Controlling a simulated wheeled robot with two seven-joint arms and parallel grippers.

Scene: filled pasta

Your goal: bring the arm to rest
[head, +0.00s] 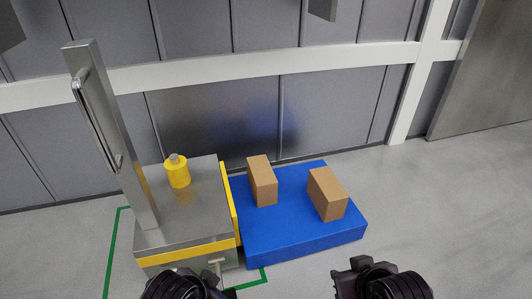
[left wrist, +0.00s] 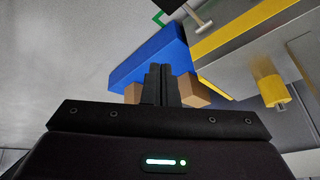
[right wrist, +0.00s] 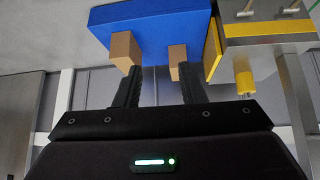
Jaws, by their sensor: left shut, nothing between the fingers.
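My left gripper (left wrist: 160,72) is shut and empty in the left wrist view, its two fingers together. My right gripper (right wrist: 159,70) is open and empty in the right wrist view, its fingers spread apart. Dark ends of both my arms show at the bottom edge of the head view, left and right of centre, in front of the platform. No fingers can be made out there. Nothing is held by either gripper.
A blue platform (head: 300,241) carries two brown boxes (head: 262,181) (head: 328,194). Left of it, a steel stand (head: 205,215) with yellow edging and a tall handled post (head: 108,130) bears a yellow canister (head: 178,172). Grey floor (head: 440,200) is clear at the right.

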